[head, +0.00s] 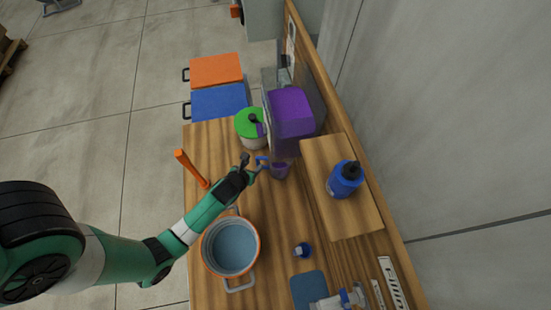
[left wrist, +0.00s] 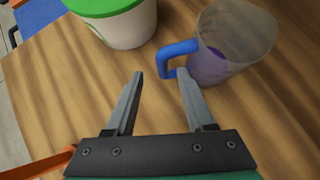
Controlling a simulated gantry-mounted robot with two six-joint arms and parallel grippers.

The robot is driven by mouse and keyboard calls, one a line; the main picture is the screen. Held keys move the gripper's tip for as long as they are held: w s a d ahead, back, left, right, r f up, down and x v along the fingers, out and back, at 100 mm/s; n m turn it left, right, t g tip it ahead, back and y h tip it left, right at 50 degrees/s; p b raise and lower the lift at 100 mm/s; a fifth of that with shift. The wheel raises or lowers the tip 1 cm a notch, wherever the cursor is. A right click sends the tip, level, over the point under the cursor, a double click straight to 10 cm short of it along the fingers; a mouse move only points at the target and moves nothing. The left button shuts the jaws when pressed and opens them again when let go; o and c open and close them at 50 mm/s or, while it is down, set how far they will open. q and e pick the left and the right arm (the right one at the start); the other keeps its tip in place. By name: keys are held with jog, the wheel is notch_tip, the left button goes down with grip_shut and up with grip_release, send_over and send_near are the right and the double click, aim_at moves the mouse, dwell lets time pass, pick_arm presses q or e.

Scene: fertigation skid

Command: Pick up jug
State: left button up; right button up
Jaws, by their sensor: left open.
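The jug (left wrist: 228,45) is translucent with a blue handle and purple liquid inside. In the left wrist view it stands upright on the wooden table, ahead and to the right, with its handle (left wrist: 175,55) towards my fingers. In the head view the jug (head: 281,170) stands beside the purple container. My left gripper (left wrist: 160,84) is open, with nothing between its fingers; the right fingertip is close to the handle, and I cannot tell whether they touch. The left gripper (head: 252,165) also shows in the head view, just left of the jug. My right gripper is not in view.
A green-lidded tub (head: 252,139) and a purple container (head: 291,119) stand behind the jug. A raised wooden block (head: 322,165) with a blue bottle (head: 345,179) is to the right. A large pot (head: 230,247) and an orange-handled object (head: 190,168) flank my arm.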

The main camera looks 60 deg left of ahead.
aim_at(257, 163)
pick_arm(q)
jog(key=b+x, duration=0.2)
jog(key=x, duration=0.2)
jog(key=shift+w+f, duration=0.25)
jog(key=shift+w+a+f, duration=0.2)
jog(key=shift+w, duration=0.05)
jog(key=shift+c, duration=0.2)
grip_shut()
dwell(0.8)
